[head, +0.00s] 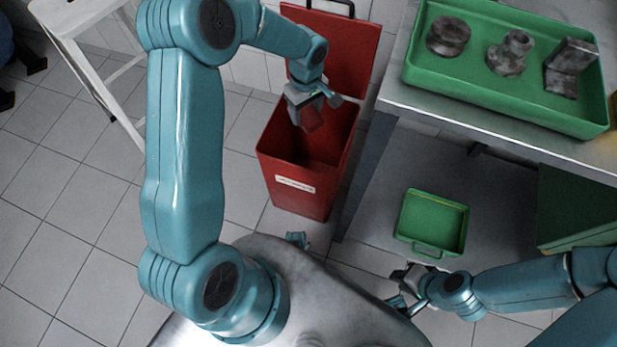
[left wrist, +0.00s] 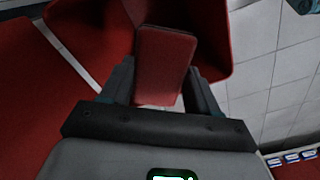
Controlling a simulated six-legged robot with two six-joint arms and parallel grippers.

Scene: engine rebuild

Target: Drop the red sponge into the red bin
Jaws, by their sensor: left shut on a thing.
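The red bin (head: 293,192) stands on the tiled floor with its lid (head: 335,52) tipped up at the back, so its mouth is open. My left gripper (head: 312,108) is over the bin's mouth and is shut on the red sponge (head: 313,121). In the left wrist view the sponge (left wrist: 164,62) is between the two fingers, with the red bin wall (left wrist: 205,30) behind it. How deep the sponge is relative to the rim is hard to tell. My right gripper (head: 405,286) is low at the bottom right, and its jaw state is unclear.
A metal workbench (head: 420,104) to the right of the bin carries a green tray (head: 500,98) with several metal parts. A smaller green tray (head: 432,222) lies below. A white stool (head: 75,20) stands at the upper left. The floor left of the bin is clear.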

